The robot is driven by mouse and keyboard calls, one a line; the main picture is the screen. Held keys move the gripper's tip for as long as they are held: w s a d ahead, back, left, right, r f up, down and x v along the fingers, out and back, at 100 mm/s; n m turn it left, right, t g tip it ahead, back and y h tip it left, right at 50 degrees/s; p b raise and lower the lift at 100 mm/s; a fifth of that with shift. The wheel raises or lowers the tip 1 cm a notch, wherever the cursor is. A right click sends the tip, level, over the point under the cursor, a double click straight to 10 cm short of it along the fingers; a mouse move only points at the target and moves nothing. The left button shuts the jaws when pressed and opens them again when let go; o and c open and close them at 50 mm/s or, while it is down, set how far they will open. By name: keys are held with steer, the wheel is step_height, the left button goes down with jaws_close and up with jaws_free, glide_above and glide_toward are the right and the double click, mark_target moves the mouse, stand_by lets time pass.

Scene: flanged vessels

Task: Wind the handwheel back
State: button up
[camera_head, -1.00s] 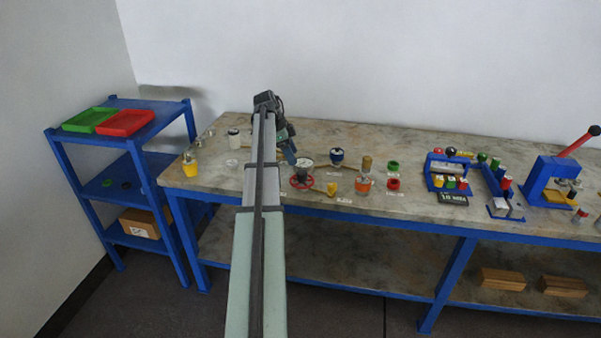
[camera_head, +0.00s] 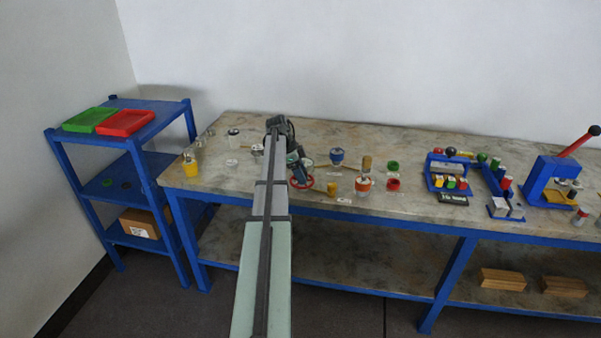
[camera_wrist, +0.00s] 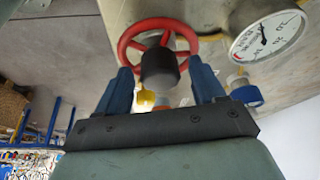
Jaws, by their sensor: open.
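The red handwheel (camera_wrist: 128,45) shows in the wrist view just beyond my fingers, with a dark round hub (camera_wrist: 159,69) at its middle. In the head view the handwheel (camera_head: 303,187) is partly hidden by my gripper (camera_head: 298,174). In the wrist view my gripper (camera_wrist: 162,88) is open, with one blue finger on each side of the hub. The hub lies between the fingers in the picture; I cannot tell whether either finger touches the wheel. A white pressure gauge (camera_wrist: 268,36) is to the right of the wheel.
A yellow piece (camera_head: 332,188), a vessel with an orange band (camera_head: 363,185) and a blue-banded vessel (camera_head: 337,157) stand to the right on the bench (camera_head: 420,205). A yellow container (camera_head: 190,167) is at the left end. The blue shelf unit (camera_head: 100,150) stands further left.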

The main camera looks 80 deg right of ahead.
steer(key=c, duration=1.1)
steer(key=shift+o, duration=0.2)
steer(key=shift+n, duration=0.3)
steer(key=n+h, duration=0.1)
steer(key=n, duration=0.3)
steer(key=shift+s+a+n+t+h, duration=0.1)
steer(key=shift+a+n+t+h, duration=0.1)
steer(key=shift+n+t+h, duration=0.15)
steer(key=n+t+h, duration=0.1)
steer(key=n, duration=0.2)
steer(key=n+t, duration=0.1)
steer(key=n, duration=0.2)
steer(key=shift+s+h, duration=0.15)
steer(key=shift+h, duration=0.2)
steer(key=n+t, duration=0.1)
steer(key=n, duration=0.2)
steer(key=n+t, duration=0.1)
steer(key=n, duration=0.2)
steer(key=shift+s+n+t, duration=0.15)
steer(key=shift+n+t, duration=0.1)
steer(key=n+t, duration=0.1)
steer(key=n, duration=0.2)
steer(key=n+t+y, duration=0.1)
steer(key=n, duration=0.2)
steer(key=shift+s+d, duration=0.1)
steer(key=shift+s, duration=0.05)
